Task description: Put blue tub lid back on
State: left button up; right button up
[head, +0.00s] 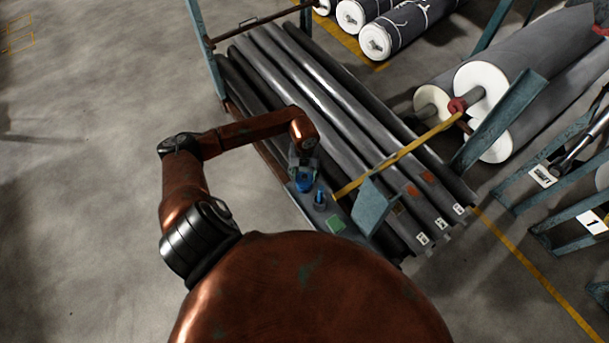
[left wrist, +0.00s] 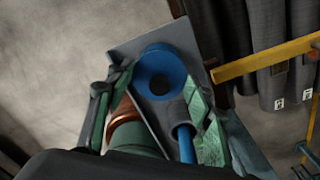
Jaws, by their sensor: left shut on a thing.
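The round blue tub lid (left wrist: 160,66) with a dark centre shows between the fingertips in the left wrist view. In the head view the same blue shape (head: 304,182) shows under the end of my left arm. My left gripper (head: 304,168) is shut on the lid; its green fingers (left wrist: 158,80) lie on either side of it. The tub itself is not clearly separate from the lid, so I cannot tell whether the lid touches or sits on it. My right gripper is not in view.
A grey cup (left wrist: 179,112) with a blue stick stands beside the lid on a grey shelf (head: 303,204). A green square (head: 335,224) lies nearby. Long dark rolls (head: 330,90), a yellow strap (head: 400,152) and a teal post (head: 372,205) are to the right. Floor at left is clear.

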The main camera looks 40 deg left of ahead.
aim_at(304, 175)
pick_arm(q)
jog(key=shift+f+b, duration=0.4)
jog(key=shift+f, duration=0.25)
jog(key=o, duration=1.2)
jog(key=shift+o, duration=0.2)
jog(key=shift+r, duration=0.25)
notch_tip(304, 175, up, 12)
jog(key=shift+f, duration=0.2)
